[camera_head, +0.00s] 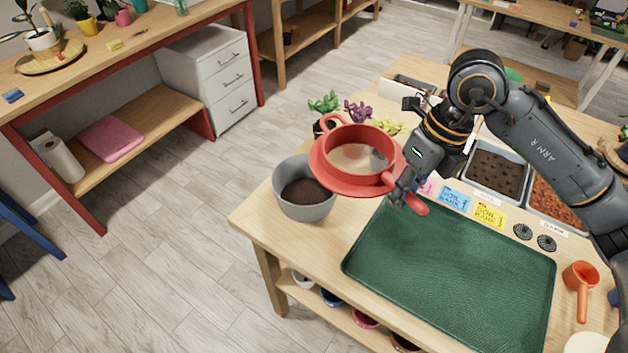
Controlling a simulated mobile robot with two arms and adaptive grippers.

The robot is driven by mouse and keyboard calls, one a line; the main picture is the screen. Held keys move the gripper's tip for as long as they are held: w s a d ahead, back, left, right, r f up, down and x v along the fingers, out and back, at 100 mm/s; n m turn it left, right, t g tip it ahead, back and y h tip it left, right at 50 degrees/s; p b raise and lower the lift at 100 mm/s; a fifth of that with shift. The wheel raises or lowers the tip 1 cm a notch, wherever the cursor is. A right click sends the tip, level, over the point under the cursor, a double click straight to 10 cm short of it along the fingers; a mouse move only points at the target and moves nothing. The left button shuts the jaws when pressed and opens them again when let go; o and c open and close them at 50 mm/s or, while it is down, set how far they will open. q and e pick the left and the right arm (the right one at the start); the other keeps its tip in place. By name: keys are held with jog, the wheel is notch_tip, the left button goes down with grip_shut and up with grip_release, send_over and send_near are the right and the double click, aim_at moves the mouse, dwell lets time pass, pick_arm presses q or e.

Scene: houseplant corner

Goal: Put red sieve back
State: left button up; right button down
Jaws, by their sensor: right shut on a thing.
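The red sieve (357,157) is a round red ring with a wide rim, a pale mesh and a handle. It is held up over the table's left part, slightly tilted, above and to the right of the grey bowl (304,190) with dark soil. My right gripper (407,192) is shut on the sieve's handle at its lower right. The fingers partly hide the handle, and its red end sticks out below them. My left gripper does not show.
A green mat (455,275) covers the table's front. Small plants (358,111) stand behind the sieve. Soil trays (497,174), labelled cards (489,216) and an orange scoop (580,280) lie at the right. The table's left edge is close to the bowl.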

aim_at(359, 185)
jog(key=w+a+f+p, duration=0.1)
jog(key=a, duration=0.1)
jog(key=w+a+f+p, duration=0.1)
jog(key=w+a, duration=0.1)
jog(key=w+a+f+p, duration=0.1)
jog(key=w+a, duration=0.1)
jog(key=shift+a, duration=0.1)
jog(key=w+a+f+p, duration=0.1)
jog(key=w+a+f, duration=0.1)
jog(key=f, duration=0.3)
jog(key=w+a+f, duration=0.1)
jog(key=a+f, duration=0.1)
jog(key=f, duration=0.3)
jog(key=shift+w+f+p, duration=0.35)
jog(key=shift+f, duration=0.1)
jog(key=c, duration=1.3)
grip_release()
